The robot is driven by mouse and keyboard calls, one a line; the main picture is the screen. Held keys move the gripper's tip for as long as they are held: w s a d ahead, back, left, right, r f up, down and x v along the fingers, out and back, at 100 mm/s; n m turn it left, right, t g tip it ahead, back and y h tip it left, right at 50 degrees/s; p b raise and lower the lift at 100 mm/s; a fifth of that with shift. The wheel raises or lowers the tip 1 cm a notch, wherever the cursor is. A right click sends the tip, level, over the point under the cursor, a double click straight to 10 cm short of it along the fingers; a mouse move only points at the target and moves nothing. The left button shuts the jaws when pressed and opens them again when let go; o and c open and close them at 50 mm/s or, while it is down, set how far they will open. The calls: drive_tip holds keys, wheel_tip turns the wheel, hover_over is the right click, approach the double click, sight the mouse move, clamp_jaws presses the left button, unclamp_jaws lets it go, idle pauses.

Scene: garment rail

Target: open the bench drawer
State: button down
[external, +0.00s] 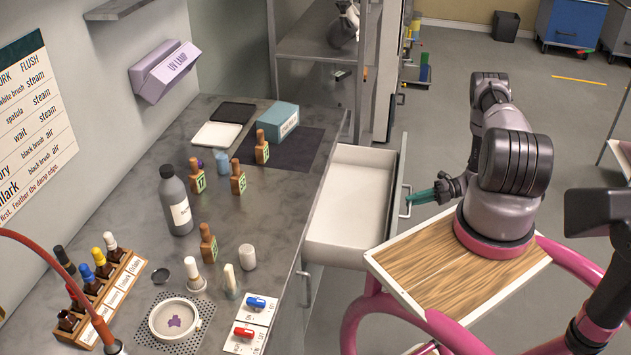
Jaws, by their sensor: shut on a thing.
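The bench drawer (345,228) stands pulled well out from the bench; its white inside shows and looks empty. A pale bar handle (404,212) is on its front panel, facing my arm. My gripper (410,199), with teal fingers, comes in from the right at the handle and is shut on it. The exact contact of the fingertips with the bar is small and hard to make out in this view.
The grey bench top (140,215) holds bottles, a blue box (278,121), a dye rack (95,300) and a round dish (174,320). Another handle (306,288) is on the bench front. A wood-topped platform (420,275) is close to the drawer's front.

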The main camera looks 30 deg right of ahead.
drive_tip(key=c, duration=0.8)
unclamp_jaws()
drive_tip(key=shift+c, duration=0.2)
drive_tip(key=v, duration=1)
drive_tip(key=shift+d, duration=0.4)
drive_tip(key=shift+s, duration=0.1)
drive_tip(key=shift+r, duration=0.1)
